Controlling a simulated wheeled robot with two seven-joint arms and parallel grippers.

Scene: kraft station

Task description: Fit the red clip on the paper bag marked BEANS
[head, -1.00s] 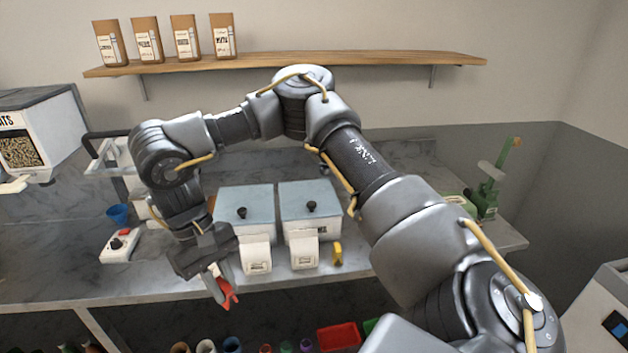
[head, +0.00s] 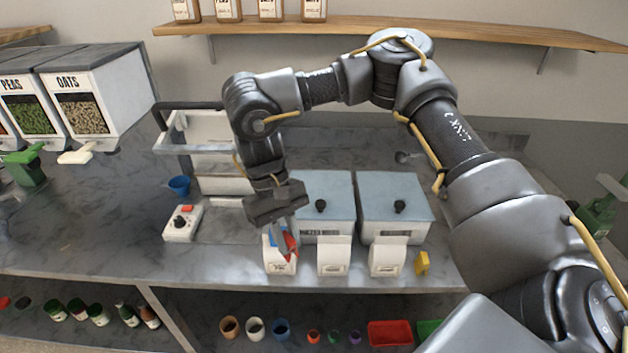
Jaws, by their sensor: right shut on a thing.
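My right gripper (head: 283,240) points down over the front of the counter, shut on the red clip (head: 291,245). The clip is at the top of the leftmost white paper bag (head: 280,266). The gripper partly covers both, so I cannot tell whether the clip is around the bag's top or only in front of it. A middle white bag (head: 333,262) and a right white bag (head: 388,262) stand upright beside it. The labels are too small to read, so I cannot tell which is marked BEANS. My left gripper is not in view.
Two lidded bins (head: 326,195) stand close behind the bags. A yellow clip (head: 422,263) is right of them. A control box with a dial (head: 183,222) and a blue cup (head: 179,186) are at left. The counter's left part (head: 90,220) is mostly bare.

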